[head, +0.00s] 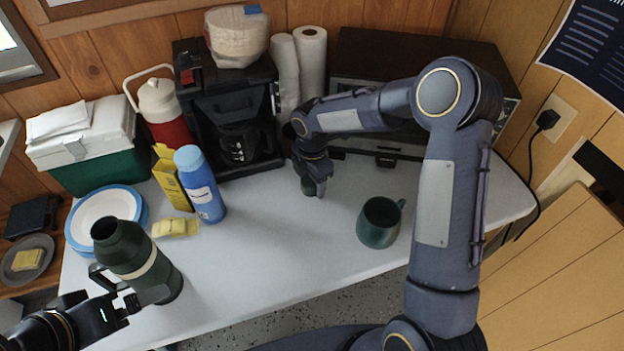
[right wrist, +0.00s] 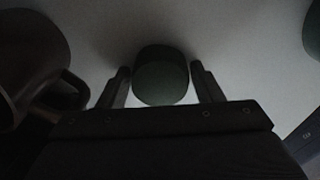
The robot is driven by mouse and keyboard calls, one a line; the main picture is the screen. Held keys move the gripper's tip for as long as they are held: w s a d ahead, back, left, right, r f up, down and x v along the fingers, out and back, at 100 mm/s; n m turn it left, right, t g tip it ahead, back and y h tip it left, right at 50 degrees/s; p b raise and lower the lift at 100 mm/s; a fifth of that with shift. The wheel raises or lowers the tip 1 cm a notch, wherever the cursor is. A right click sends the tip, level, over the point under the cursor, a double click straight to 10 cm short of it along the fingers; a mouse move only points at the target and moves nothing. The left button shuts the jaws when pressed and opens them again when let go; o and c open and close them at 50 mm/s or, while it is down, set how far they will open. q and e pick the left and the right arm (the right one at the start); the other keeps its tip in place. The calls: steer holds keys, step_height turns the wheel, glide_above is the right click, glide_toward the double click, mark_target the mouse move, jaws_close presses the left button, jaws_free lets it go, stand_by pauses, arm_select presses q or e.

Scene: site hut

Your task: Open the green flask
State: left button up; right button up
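The green flask (head: 128,255) stands at the front left of the table in the head view, with a pale band and a side handle. Its top looks like a dark round opening, but I cannot tell for sure. My left gripper (head: 138,297) is at its lower body, one finger overlapping it; whether it grips is unclear. A small dark green round piece, probably the flask's cap (head: 309,187), is under my right gripper (head: 315,188). In the right wrist view this cap (right wrist: 161,76) lies between the two spread fingertips, with narrow gaps showing.
A green mug (head: 379,223) stands right of my right gripper. A blue bottle (head: 201,186), a yellow box (head: 170,182), plates (head: 82,222) and a coffee maker (head: 225,110) stand left and behind. The table's front middle is clear.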

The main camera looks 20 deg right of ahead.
steer(key=shift+o, duration=0.8)
